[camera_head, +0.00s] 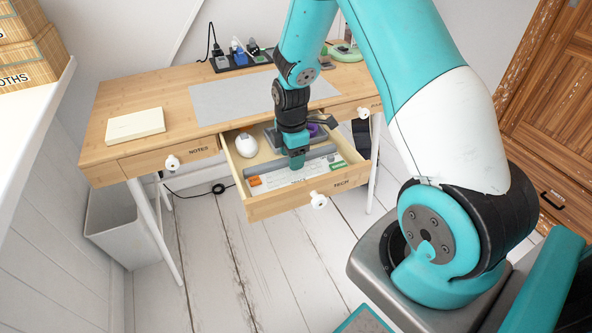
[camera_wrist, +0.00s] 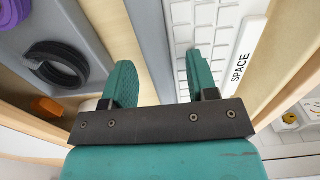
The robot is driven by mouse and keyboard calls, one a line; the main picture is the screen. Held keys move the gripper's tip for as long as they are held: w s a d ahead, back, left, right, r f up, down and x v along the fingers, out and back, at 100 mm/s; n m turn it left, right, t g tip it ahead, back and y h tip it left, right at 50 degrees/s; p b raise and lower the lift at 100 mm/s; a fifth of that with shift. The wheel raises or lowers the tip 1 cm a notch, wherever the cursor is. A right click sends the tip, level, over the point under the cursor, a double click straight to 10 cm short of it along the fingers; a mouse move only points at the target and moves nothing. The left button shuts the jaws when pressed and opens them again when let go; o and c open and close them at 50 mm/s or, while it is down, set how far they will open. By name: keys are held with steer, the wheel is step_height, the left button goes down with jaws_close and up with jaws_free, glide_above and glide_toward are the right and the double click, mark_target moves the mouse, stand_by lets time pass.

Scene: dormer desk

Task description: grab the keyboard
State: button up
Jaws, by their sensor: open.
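The white keyboard (camera_head: 280,179) lies in the open TECH drawer (camera_head: 262,208), with an orange key at its left end and a green key at its right. In the wrist view, its keys and a long SPACE key (camera_wrist: 243,50) show at the right. My gripper (camera_head: 296,160) reaches down into the drawer over the keyboard's far side. In the wrist view my gripper (camera_wrist: 158,68) is open and empty. Its right finger is over the keys; its left finger is beyond the keyboard's long edge. I cannot tell whether either finger touches it.
A grey organiser (camera_wrist: 92,15) beside the keyboard holds a black coil (camera_wrist: 58,66) and a purple item (camera_wrist: 14,12). A white mouse (camera_head: 246,145) sits at the drawer's left. The drawer walls are close around. A notepad (camera_head: 135,125) lies on the desk (camera_head: 180,88).

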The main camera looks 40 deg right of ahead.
steer(key=shift+f, duration=0.1)
jaws_close()
stand_by(0.3)
